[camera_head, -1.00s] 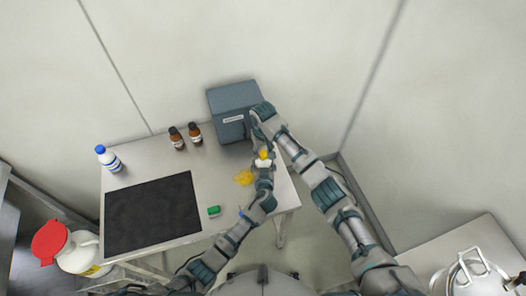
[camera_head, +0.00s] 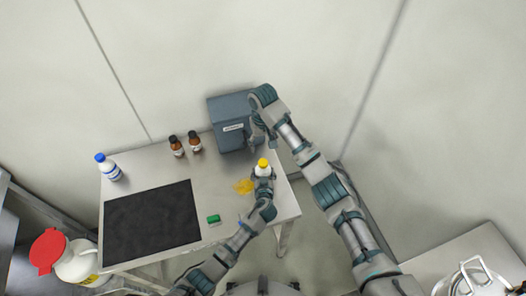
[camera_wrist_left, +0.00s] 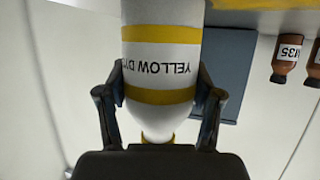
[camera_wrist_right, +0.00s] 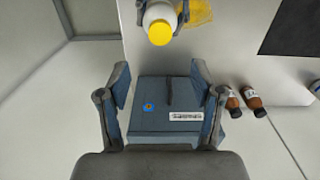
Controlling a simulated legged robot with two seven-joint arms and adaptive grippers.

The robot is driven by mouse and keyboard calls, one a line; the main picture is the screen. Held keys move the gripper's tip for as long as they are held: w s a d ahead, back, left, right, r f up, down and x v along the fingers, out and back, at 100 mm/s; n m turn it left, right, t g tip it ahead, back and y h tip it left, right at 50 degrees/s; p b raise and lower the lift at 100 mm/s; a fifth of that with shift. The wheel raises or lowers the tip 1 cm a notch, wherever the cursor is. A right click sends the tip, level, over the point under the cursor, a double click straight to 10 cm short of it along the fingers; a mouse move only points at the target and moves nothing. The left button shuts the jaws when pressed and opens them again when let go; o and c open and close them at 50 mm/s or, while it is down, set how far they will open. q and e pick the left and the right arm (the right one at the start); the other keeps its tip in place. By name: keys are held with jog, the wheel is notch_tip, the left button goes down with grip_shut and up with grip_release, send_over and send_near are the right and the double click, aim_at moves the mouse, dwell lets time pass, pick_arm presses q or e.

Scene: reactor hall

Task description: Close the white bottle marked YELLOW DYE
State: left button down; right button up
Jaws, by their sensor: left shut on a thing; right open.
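The white bottle marked YELLOW DYE (camera_wrist_left: 160,58) has yellow bands and fills the left wrist view, seen upside down. My left gripper (camera_head: 263,174) is shut around its body and holds it near the table's right edge. A yellow cap (camera_wrist_right: 160,33) sits on the bottle's mouth in the right wrist view. I cannot tell if it is tight. In the head view the yellow cap (camera_head: 263,162) faces up. My right gripper (camera_wrist_right: 160,78) is open and empty, in front of the grey-blue box, apart from the bottle. In the head view its fingers are hard to make out.
The grey-blue box (camera_head: 229,105) stands at the table's back right. Two brown bottles (camera_head: 185,146), a blue-capped bottle (camera_head: 108,168), a black mat (camera_head: 151,225) and a small green object (camera_head: 213,218) are on the table. A yellow patch (camera_head: 243,186) lies near the held bottle.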

pick_arm(q)
jog(key=shift+a+f, duration=0.1)
pick_arm(e)
jog(key=shift+r, duration=0.75)
pick_arm(q)
jog(key=shift+c, duration=0.5)
grip_release()
jog(key=v, duration=1.1)
jog(key=shift+s, duration=0.4)
